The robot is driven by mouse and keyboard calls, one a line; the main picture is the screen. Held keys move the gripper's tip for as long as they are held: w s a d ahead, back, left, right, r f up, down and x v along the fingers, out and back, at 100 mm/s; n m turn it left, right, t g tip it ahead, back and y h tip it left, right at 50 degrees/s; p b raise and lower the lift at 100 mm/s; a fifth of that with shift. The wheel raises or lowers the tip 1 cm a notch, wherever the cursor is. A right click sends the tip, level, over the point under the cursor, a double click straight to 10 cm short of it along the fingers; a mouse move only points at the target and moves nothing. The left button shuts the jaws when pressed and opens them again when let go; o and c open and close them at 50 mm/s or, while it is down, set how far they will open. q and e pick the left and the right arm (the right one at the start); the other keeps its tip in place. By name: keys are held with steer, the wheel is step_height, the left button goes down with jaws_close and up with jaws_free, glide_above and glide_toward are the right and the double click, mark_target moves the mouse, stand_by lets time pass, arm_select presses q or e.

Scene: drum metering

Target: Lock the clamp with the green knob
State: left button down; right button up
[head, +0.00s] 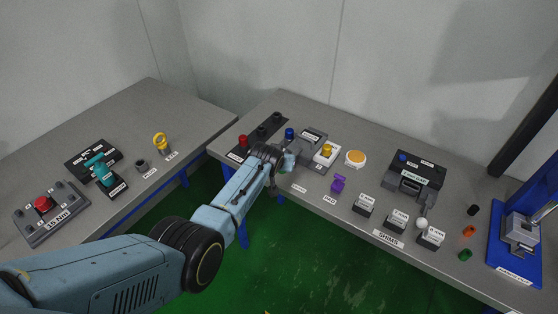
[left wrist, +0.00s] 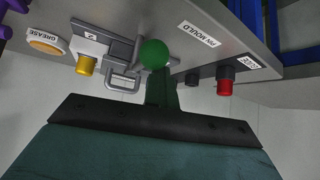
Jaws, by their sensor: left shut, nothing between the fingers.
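The green knob (left wrist: 154,54) is a round ball in the left wrist view, just past the tips of my left gripper (left wrist: 160,78). The fingers are shut and empty, and I cannot tell whether they touch the knob. A grey metal clamp part with a looped bar (left wrist: 124,80) is beside the knob. In the head view my left gripper (head: 288,161) is at the grey clamp block (head: 312,137) on the far table, and it hides the green knob there. My right gripper is not in view.
A yellow knob (head: 327,150) on a white plate and an orange-topped grease pad (head: 355,158) are right of the clamp. A red knob (head: 243,142) and a blue knob (head: 290,133) stand close by. A grey machine (head: 415,178) is further right.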

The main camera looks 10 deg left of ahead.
arm_select(q)
steer(key=shift+s+d+f, duration=0.3)
steer(key=shift+d+f, duration=0.05)
steer(key=shift+d+r+p, duration=0.25)
steer(key=shift+r+p, duration=0.05)
steer(key=shift+p, duration=0.1)
steer(key=s+d+r+p, duration=0.3)
steer(key=d+r+p, duration=0.1)
steer(key=r, duration=0.3)
steer(key=shift+d+r+p, duration=0.25)
steer(key=shift+d+p, duration=0.1)
steer(key=shift+p, duration=0.55)
